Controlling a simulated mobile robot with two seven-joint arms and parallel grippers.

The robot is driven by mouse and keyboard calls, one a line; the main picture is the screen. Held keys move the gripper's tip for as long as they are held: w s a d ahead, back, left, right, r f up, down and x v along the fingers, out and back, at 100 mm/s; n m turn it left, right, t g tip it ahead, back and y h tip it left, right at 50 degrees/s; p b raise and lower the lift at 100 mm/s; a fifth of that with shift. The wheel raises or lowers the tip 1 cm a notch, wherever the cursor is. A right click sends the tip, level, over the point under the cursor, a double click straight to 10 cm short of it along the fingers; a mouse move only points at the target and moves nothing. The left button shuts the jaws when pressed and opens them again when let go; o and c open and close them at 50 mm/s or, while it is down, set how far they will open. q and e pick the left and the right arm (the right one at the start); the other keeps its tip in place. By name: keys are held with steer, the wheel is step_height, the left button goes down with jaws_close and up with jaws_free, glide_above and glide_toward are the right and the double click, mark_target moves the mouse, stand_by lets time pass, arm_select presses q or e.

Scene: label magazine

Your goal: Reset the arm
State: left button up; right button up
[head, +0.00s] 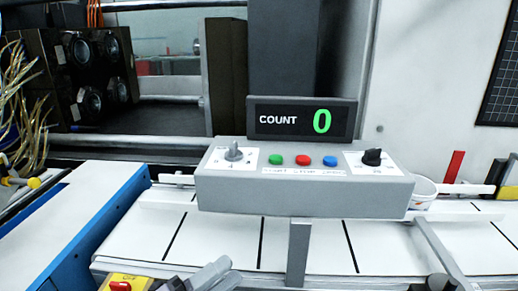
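A grey control box (300,192) stands over the label bed in the middle of the head view. It carries a left knob (234,151), a green button (275,160), a red button (302,160), a blue button (330,161) and a black right knob (372,157). My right gripper cannot be made out.
White panels with black lines (215,242) lie below the box. A blue-edged white table (75,215) stands at left. A yellow piece with a red switch (120,285) is at the bottom. A white cup (425,188) stands right of the box, near a red upright piece (453,167).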

arm_select(q)
steer(key=s+a+f+n+t+y+p, duration=0.25)
steer(key=a+f+n+y, duration=0.8)
steer(key=n, duration=0.75)
steer(key=s+a+f+n+g+y, duration=0.3)
steer(key=s+f+n, duration=0.4)
steer(key=s+f, duration=0.4)
steer(key=shift+s+a+g+y, duration=0.15)
steer(key=shift+g+y, duration=0.5)
steer(key=shift+y, duration=0.3)
